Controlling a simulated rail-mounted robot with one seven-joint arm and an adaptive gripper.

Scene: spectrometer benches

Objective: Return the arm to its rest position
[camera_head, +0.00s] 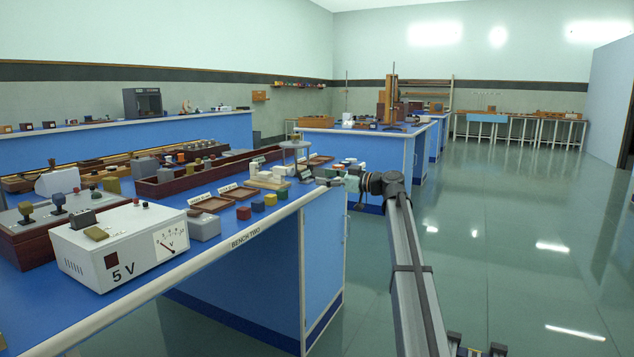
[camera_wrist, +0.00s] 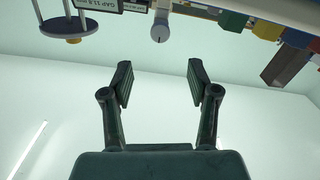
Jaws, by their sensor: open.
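My arm reaches in from the lower right in the head camera view. My gripper (camera_head: 328,181) is at its end, beside the right edge of the blue-topped bench labelled BENCH TWO (camera_head: 246,238). In the wrist view my gripper (camera_wrist: 158,75) has its two dark fingers well apart, with nothing between them. Pale, glossy surface with light streaks shows behind the fingers. In the head view the fingers are small and partly lost against the bench items.
Near my gripper on the bench are a round-topped stand (camera_head: 295,146), small coloured blocks (camera_head: 257,205) and shallow trays (camera_head: 211,205). A white 5 V meter box (camera_head: 122,245) stands at the near end. Another bench (camera_head: 363,146) stands behind. The floor (camera_head: 510,235) to the right is clear.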

